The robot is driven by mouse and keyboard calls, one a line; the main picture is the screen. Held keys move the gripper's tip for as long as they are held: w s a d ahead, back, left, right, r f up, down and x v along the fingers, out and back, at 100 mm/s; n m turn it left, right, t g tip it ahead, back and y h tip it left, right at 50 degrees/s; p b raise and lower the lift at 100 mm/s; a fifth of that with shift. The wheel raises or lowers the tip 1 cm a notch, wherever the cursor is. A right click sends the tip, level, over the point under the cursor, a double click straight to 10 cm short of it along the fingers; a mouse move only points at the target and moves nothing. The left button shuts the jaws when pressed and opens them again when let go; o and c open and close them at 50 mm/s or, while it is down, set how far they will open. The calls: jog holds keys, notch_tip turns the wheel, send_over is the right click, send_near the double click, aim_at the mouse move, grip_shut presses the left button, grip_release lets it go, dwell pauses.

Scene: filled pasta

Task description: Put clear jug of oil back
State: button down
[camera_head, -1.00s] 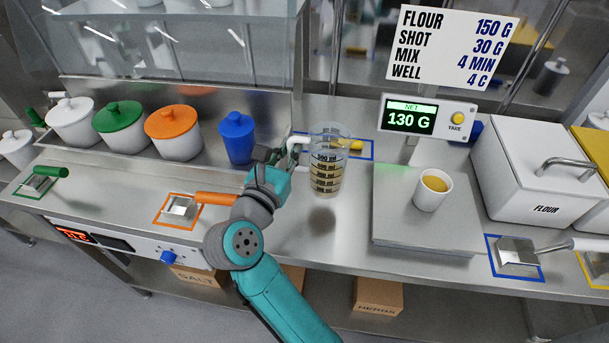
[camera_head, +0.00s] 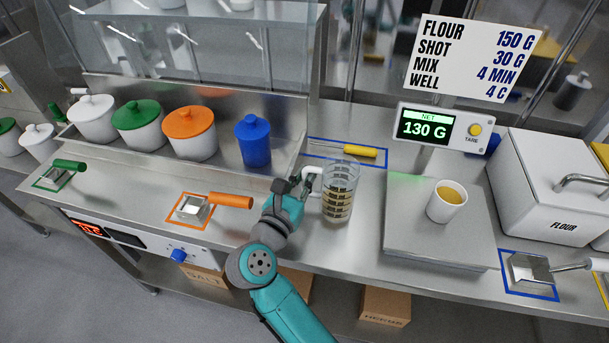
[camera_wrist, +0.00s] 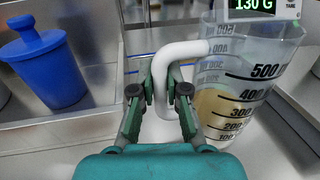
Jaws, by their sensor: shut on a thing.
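The clear jug of oil (camera_head: 341,190) is in the middle of the head view, upright, with dark volume marks and yellowish oil in its lower part. The gripper (camera_wrist: 160,98) has one finger on each side of the handle in the wrist view. The jug's base is close to the counter; I cannot tell whether it touches.
A blue-outlined spot (camera_head: 315,151) with a yellow-handled tool (camera_head: 358,151) lies behind the jug. A blue lidded pot (camera_head: 253,140) stands to the left. The scale (camera_head: 440,245) with a cup (camera_head: 446,202) is at right, reading 130 G. Bare counter lies in front.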

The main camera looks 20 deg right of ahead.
jog(key=c, duration=1.2)
grip_release()
jog(key=shift+r, duration=0.2)
jog(key=v, duration=1.2)
